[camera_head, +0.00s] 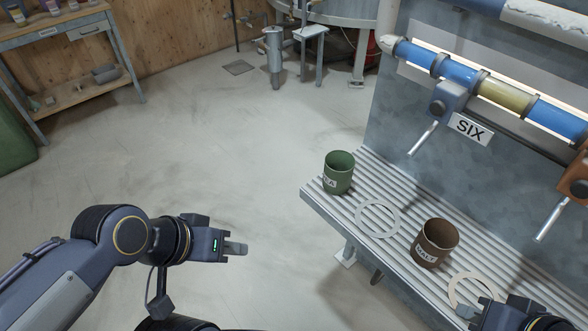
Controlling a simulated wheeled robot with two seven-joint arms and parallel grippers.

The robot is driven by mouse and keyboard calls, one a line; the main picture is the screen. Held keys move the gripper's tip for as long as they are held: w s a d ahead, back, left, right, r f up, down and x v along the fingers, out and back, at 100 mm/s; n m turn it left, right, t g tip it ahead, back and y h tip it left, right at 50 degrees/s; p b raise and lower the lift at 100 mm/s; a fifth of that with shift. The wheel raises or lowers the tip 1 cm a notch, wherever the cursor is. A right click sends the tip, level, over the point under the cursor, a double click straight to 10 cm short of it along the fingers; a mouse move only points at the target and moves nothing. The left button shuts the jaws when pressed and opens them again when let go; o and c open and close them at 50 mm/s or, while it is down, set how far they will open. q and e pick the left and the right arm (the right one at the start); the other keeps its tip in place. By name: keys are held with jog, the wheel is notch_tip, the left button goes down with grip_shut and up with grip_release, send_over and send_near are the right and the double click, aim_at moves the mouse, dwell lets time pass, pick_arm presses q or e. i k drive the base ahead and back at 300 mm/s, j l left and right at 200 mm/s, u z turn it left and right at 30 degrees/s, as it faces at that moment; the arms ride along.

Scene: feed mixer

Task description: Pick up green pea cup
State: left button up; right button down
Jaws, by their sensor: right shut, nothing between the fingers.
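The green pea cup (338,174) stands upright on the ribbed grey shelf (318,197), near its left end. Its white label is partly readable. My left gripper (240,249) is in front of the shelf, to the lower left of the green cup and well apart from it. Its fingers overlap in this view, so I cannot tell whether they are apart; nothing shows in them. My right gripper (468,312) is at the lower right, by the shelf's near part. It is shut and empty.
A brown cup (434,243) labelled MALT stands on the shelf, right of an empty pale ring (378,219). Another ring (473,288) lies beside my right gripper.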

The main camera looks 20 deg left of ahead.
aim_at(339, 164)
jog(key=u, duration=0.2)
jog(key=i+j, duration=0.2)
jog(key=j, duration=0.2)
jog(key=i+j+z, duration=0.1)
jog(key=j, duration=0.25)
jog(key=i+j, duration=0.25)
jog(key=j, duration=0.15)
jog(key=i+j+z, duration=0.15)
jog(key=j, duration=0.25)
